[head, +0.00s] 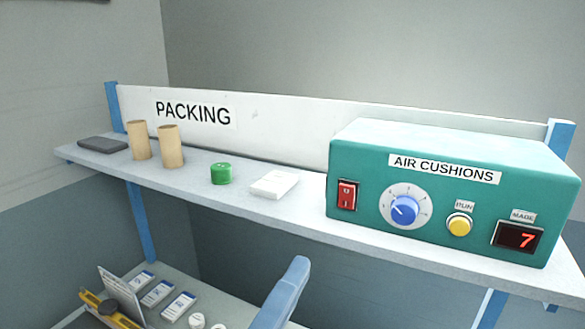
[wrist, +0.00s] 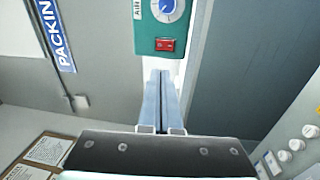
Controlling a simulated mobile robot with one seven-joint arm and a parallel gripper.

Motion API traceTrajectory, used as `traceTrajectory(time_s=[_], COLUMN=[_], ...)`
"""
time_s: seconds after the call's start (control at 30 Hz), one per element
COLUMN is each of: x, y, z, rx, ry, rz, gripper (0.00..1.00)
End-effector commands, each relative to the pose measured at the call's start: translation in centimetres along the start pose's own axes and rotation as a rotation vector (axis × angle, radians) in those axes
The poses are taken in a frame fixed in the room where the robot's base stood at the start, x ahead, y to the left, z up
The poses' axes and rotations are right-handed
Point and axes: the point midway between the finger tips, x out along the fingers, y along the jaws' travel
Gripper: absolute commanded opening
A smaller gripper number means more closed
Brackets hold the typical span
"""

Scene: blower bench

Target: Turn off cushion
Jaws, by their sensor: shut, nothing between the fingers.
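The teal box labelled AIR CUSHIONS (head: 440,190) stands at the right end of the shelf. I cannot tell the rocker's position for sure. In the wrist view, the red switch (wrist: 165,44) and dial (wrist: 167,9) show at the top. My gripper (wrist: 161,73) is shut and empty, its fingertips pointing towards the switch, with no clear contact.
On the white shelf (head: 250,208), left of the box, are a white block (head: 274,185), a green roll (head: 221,174), two cardboard tubes (head: 170,147) and a dark flat pad (head: 103,144). Below are small white boxes (head: 157,293) and a yellow-handled tool (head: 108,308).

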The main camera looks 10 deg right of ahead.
Motion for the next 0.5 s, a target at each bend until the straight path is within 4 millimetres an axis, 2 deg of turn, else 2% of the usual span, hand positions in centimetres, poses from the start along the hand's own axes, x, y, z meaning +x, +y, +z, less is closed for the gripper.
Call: traceTrajectory(time_s=[0.13,0.5], x=[-0.22,0.02], y=[0.00,0.03], z=[0.32,0.33], rx=[-0.048,-0.049], ry=[-0.019,-0.020], rz=[-0.008,-0.006], gripper=[0.00,0.00])
